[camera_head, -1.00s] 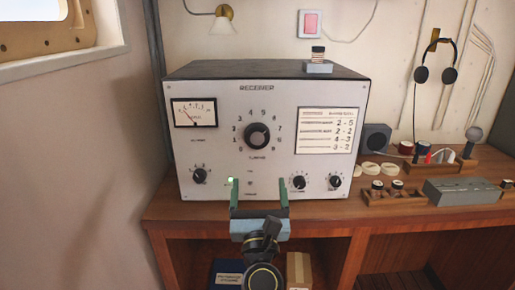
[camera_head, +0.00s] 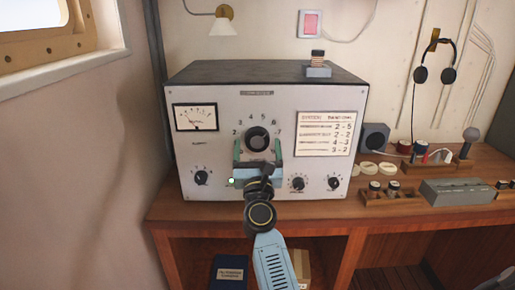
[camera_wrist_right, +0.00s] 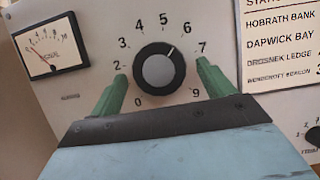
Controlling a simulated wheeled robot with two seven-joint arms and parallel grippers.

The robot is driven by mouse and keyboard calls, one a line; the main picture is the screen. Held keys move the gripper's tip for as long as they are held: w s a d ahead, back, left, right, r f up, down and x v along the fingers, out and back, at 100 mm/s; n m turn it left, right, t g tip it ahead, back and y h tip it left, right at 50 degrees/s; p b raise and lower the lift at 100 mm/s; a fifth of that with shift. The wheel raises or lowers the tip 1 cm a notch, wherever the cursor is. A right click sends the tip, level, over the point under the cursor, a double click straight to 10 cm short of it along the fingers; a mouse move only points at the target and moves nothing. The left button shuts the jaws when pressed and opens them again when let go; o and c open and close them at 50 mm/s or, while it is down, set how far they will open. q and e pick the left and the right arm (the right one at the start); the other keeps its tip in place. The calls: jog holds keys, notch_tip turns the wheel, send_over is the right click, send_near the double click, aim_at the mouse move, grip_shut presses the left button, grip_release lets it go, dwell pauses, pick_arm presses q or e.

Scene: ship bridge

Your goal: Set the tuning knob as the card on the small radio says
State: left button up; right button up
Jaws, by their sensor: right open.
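The tuning knob (camera_head: 257,139) is a round black dial with a grey centre on the receiver (camera_head: 220,165). In the right wrist view the knob (camera_wrist_right: 160,70) has a white mark pointing close to 6. My right gripper (camera_head: 258,150) is open in front of the receiver, its green fingers (camera_wrist_right: 160,72) apart on either side of the knob's lower half; contact cannot be told. A printed card (camera_head: 325,133) on the receiver lists stations with number pairs. A small grey block with an upright piece (camera_head: 318,66) stands on top; its writing is unreadable. My left gripper is not in view.
Two smaller knobs (camera_head: 298,183) sit low on the receiver's right, one (camera_head: 201,178) on its left, a meter (camera_head: 196,117) above. A dark speaker box (camera_head: 376,138), pale discs, a knob tray and a grey box (camera_head: 460,191) stand along the wooden desk (camera_head: 200,212).

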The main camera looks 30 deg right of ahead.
jog(key=c, duration=1)
jog(key=n+y+p, duration=0.1)
jog(key=n, duration=0.1)
jog(key=n+t+y+p, duration=0.1)
jog(key=n+p, duration=0.1)
jog(key=n, duration=0.1)
jog(key=shift+s+d+r+n+y+p, duration=0.1)
jog(key=shift+d+r+n+y+p, duration=0.1)
jog(key=shift+n+y+p, duration=0.9)
jog(key=shift+n+p, duration=0.05)
jog(key=shift+n, duration=0.45)
jog(key=shift+f, duration=0.1)
jog(key=o, duration=1)
